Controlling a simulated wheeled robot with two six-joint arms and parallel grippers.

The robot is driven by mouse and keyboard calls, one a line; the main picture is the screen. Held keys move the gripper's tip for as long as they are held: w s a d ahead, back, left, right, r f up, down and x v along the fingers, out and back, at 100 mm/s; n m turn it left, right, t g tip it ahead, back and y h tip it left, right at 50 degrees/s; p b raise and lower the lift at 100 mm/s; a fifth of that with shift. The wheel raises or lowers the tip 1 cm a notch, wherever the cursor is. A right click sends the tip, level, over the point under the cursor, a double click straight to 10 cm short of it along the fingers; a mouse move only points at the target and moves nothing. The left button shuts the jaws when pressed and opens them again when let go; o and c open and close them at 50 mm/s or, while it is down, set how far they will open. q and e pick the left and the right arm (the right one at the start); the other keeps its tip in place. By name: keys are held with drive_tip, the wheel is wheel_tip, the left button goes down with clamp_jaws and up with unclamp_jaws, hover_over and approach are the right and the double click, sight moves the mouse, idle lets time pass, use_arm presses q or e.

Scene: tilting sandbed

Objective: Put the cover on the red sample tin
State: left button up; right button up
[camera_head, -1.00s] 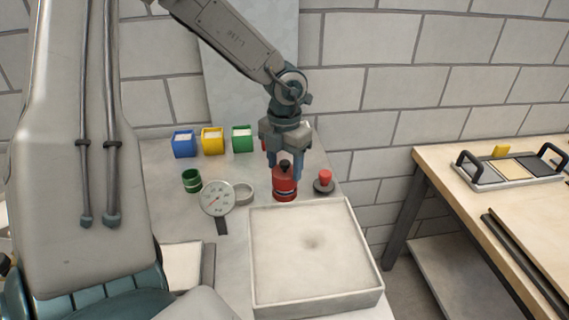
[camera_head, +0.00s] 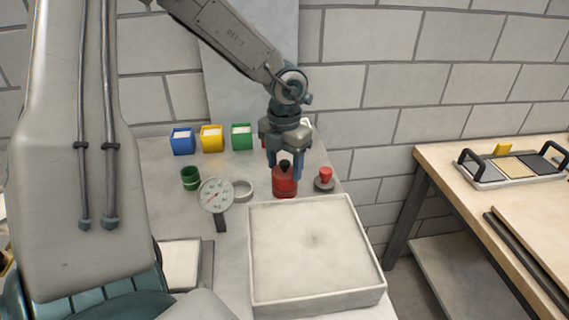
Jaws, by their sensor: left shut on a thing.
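The red sample tin (camera_head: 285,189) stands upright on the grey bench, just behind the sandbed. Its red cover (camera_head: 284,173), with a dark knob (camera_head: 284,164) on top, sits directly on the tin with no gap that I can see. My left gripper (camera_head: 284,175) points straight down over the tin and is shut on the cover, one finger on each side. The fingers partly hide the cover's sides. My right gripper is not in view.
A dial gauge (camera_head: 215,195), a pale ring (camera_head: 243,189) and a green cup (camera_head: 190,178) are to the left. Blue, yellow and green boxes (camera_head: 212,138) stand behind. The sandbed (camera_head: 254,254) fills the front.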

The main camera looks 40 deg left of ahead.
use_arm(q)
drive_tip(key=shift+f+b, duration=0.3)
idle(0.5)
drive_tip(key=o, duration=1.1)
drive_tip(key=shift+c, duration=0.2)
wheel_tip(320, 180, up, 11)
drive_tip(key=shift+f+b, duration=0.1)
drive_tip(key=shift+b, duration=0.3)
